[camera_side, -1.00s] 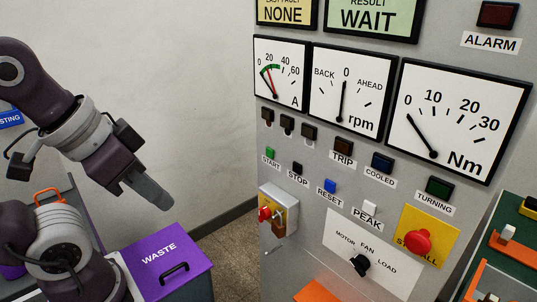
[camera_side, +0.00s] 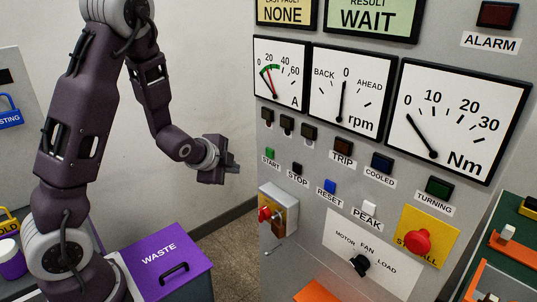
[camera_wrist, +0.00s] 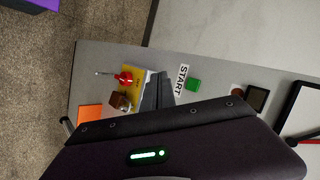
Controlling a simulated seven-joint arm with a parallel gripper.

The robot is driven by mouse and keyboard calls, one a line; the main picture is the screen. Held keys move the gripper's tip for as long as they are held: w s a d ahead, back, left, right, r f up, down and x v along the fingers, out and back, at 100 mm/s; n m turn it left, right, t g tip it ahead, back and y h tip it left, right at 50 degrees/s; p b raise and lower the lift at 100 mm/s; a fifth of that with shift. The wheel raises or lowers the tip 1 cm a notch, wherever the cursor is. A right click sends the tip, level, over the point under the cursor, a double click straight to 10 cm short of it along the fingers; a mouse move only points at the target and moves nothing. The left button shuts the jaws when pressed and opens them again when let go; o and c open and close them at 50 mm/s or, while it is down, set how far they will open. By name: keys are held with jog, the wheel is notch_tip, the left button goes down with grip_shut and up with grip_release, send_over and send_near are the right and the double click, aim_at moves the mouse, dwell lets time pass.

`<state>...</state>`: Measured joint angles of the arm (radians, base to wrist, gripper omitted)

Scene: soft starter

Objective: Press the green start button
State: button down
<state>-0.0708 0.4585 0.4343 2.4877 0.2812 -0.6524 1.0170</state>
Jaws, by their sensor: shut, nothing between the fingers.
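In the wrist view the green button (camera_wrist: 193,85) sits beside the START label (camera_wrist: 182,78), just right of my fingertips. My gripper (camera_side: 236,169) is shut and empty, left of the panel and a little lower than the button, pointing towards it. A gap shows between the fingertips and the panel in the side view. In the wrist view my gripper (camera_wrist: 158,88) covers part of the panel.
The black STOP button (camera_side: 297,168) and blue RESET button (camera_side: 330,186) lie to the right. A red rotary switch (camera_side: 265,214) on a yellow plate juts out below START. A purple WASTE bin (camera_side: 165,262) stands below my arm. Gauges fill the upper panel.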

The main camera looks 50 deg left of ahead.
aim_at(270, 153)
jog(key=shift+w+a+f, duration=0.1)
jog(key=shift+f, duration=0.05)
jog(key=w, duration=0.8)
jog(key=shift+w, duration=0.4)
dwell(1.8)
jog(key=shift+w, duration=0.4)
jog(key=shift+w, duration=0.45)
dwell(0.7)
jog(key=shift+s, duration=0.85)
